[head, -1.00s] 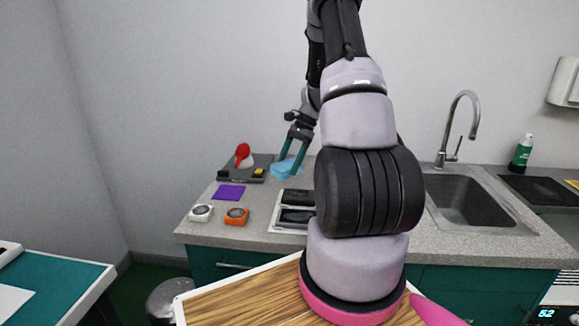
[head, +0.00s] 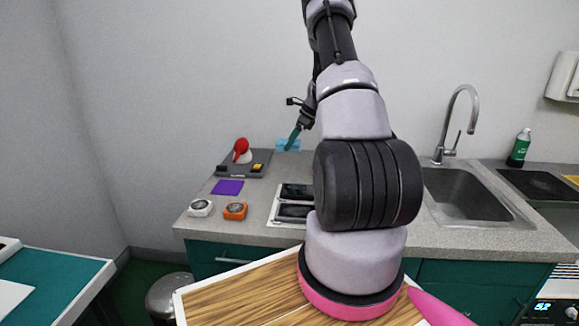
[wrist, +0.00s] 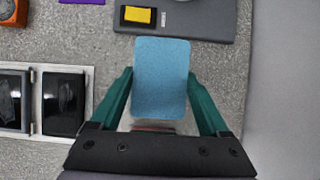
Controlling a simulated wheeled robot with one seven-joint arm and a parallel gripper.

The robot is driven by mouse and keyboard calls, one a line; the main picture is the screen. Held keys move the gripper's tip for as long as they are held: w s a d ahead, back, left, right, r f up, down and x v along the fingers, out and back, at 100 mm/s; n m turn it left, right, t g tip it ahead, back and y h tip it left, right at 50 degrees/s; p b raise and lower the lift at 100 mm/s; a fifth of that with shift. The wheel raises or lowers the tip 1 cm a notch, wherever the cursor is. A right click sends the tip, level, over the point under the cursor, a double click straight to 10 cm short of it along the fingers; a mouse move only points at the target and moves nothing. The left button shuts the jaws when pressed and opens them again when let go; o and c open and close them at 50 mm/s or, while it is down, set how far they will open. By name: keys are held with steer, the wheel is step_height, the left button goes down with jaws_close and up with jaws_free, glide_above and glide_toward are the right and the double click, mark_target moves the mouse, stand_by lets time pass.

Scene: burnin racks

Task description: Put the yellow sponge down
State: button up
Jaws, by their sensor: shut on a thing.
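My gripper (wrist: 160,74) is shut on a light blue, flat block with rounded corners (wrist: 161,95), with one green finger on each side of it. In the head view my gripper (head: 293,139) is at the back of the counter, and the blue block (head: 282,144) shows partly behind it. The held block is blue, not yellow. A small yellow block (wrist: 138,14) lies on a dark grey flat device at the top of the wrist view. It also shows in the head view (head: 257,167). I cannot tell whether it is a sponge.
The dark grey device (head: 232,171) also bears a red-topped object (head: 241,150). A purple square (head: 228,187), a white gadget (head: 200,208), an orange gadget (head: 235,211) and a tray with dark panels (head: 272,217) lie nearby. The sink (head: 468,195) is at right.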

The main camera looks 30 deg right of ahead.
step_height(320, 180, down, 8)
steer(key=shift+f, duration=0.25)
steer(key=shift+f, duration=0.15)
steer(key=o, duration=1.2)
steer(key=shift+c, duration=0.2)
